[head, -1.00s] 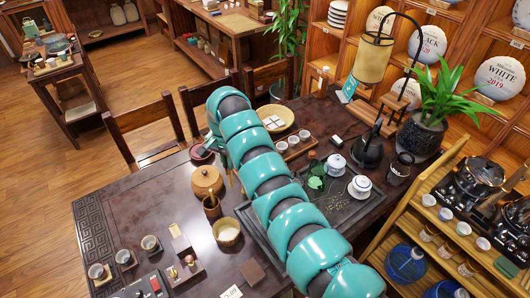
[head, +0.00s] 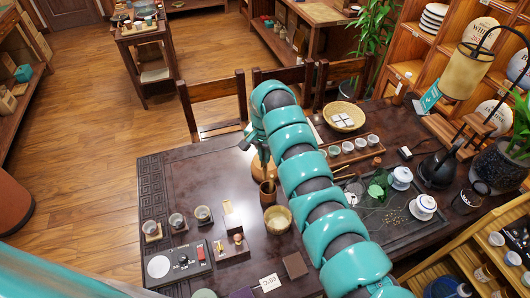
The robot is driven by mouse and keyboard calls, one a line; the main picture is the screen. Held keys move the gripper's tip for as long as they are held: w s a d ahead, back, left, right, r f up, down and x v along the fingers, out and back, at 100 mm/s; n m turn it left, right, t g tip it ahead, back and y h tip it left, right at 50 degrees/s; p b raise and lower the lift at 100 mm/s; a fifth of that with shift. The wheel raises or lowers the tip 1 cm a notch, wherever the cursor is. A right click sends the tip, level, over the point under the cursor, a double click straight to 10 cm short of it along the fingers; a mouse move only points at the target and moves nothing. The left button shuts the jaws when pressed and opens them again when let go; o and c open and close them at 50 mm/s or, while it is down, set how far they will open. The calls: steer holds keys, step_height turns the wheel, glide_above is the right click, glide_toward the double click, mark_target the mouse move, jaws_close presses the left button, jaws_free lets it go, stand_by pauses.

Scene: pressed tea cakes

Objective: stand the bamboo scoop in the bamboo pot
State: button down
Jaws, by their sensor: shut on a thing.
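The bamboo pot (head: 268,193) is a small brown cylinder standing on the dark table, just behind a light brown bowl (head: 278,220). My gripper (head: 260,160) points down behind and slightly left of the pot, close above it. It is shut on a thin tan piece, the bamboo scoop (head: 261,173), which shows only in part and reaches down towards the pot's mouth. I cannot tell whether the scoop's lower end is inside the pot, or over or behind it. My arm hides part of the table to the right.
Cups on coasters (head: 176,221), a black control box (head: 183,262) and small wooden blocks (head: 231,245) stand at the left and front. A tea tray (head: 377,222) with cups lies to the right. A basket (head: 343,114) stands behind. The table's left middle is clear.

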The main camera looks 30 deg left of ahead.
glide_above(265, 179)
steer(key=shift+w+a+f, duration=0.1)
steer(key=shift+w+f, duration=0.05)
steer(key=shift+f, duration=1.05)
steer(key=shift+w+a+f, duration=0.1)
steer(key=shift+w+f, duration=0.05)
steer(key=shift+f, duration=1.05)
steer(key=shift+f+b, duration=2.85)
steer(key=shift+f, duration=0.6)
steer(key=c, duration=1.5)
jaws_free()
steer(key=shift+w+r+b, duration=0.1)
steer(key=shift+r+b, duration=0.2)
steer(key=shift+r, duration=0.35)
step_height(265, 179, up, 16)
steer(key=b, duration=0.4)
steer(key=shift+r, duration=0.1)
